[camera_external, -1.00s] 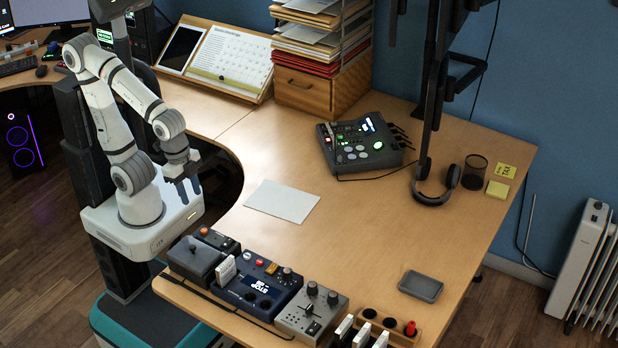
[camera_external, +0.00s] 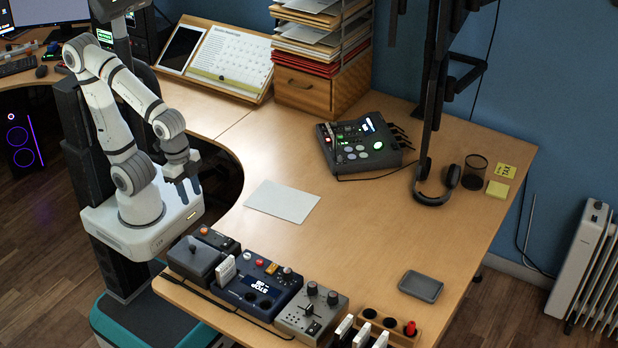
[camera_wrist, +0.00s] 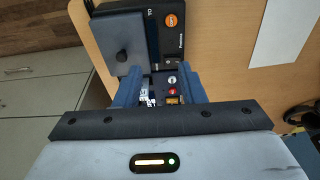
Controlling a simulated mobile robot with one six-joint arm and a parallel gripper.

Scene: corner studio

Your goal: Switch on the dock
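No part in view carries a readable dock label, so I cannot tell for sure which unit is the dock. A dark unit (camera_external: 218,238) with an orange button (camera_external: 204,231) and a grey block with a knob (camera_external: 192,258) sits at the desk's front left edge. In the wrist view the orange button (camera_wrist: 172,20) and the grey block (camera_wrist: 120,62) show ahead of my fingers. Beside it is a blue unit (camera_external: 235,291) with a lit screen. My gripper (camera_external: 184,187) is open and empty, above and left of these units; its blue fingers are apart in the wrist view (camera_wrist: 159,78).
A grey control box (camera_external: 311,312) with knobs stands right of the blue unit. A black console (camera_external: 361,146) with lit buttons stands farther back. A white sheet (camera_external: 282,201) lies mid-desk. A grey tray (camera_external: 421,286) and headphones (camera_external: 436,190) are to the right. The desk's middle is mostly clear.

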